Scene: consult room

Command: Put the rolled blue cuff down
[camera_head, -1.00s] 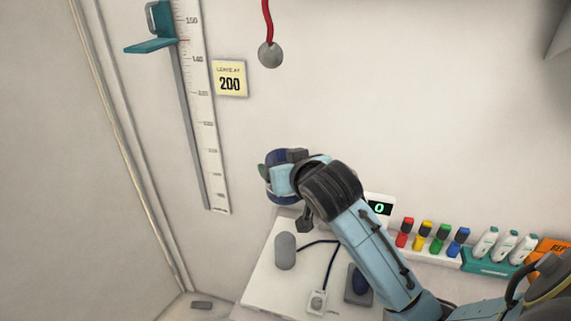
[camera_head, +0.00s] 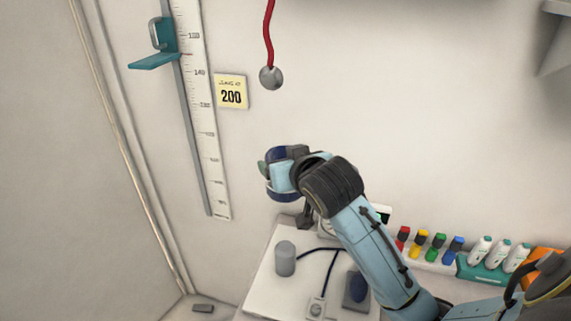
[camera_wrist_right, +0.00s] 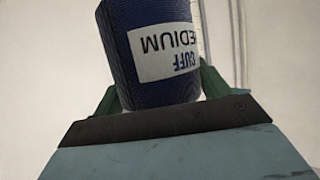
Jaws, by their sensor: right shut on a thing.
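The rolled blue cuff (camera_wrist_right: 140,20) carries a white label reading "CUFF MEDIUM", upside down in the right wrist view. My right gripper (camera_wrist_right: 155,90) is shut on it, one green finger on each side. In the head view the cuff (camera_head: 276,154) shows only in part behind my right gripper (camera_head: 270,172). It is held in the air, in front of the wall and above the far left part of the white desk top (camera_head: 262,290). My left gripper is not in view.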

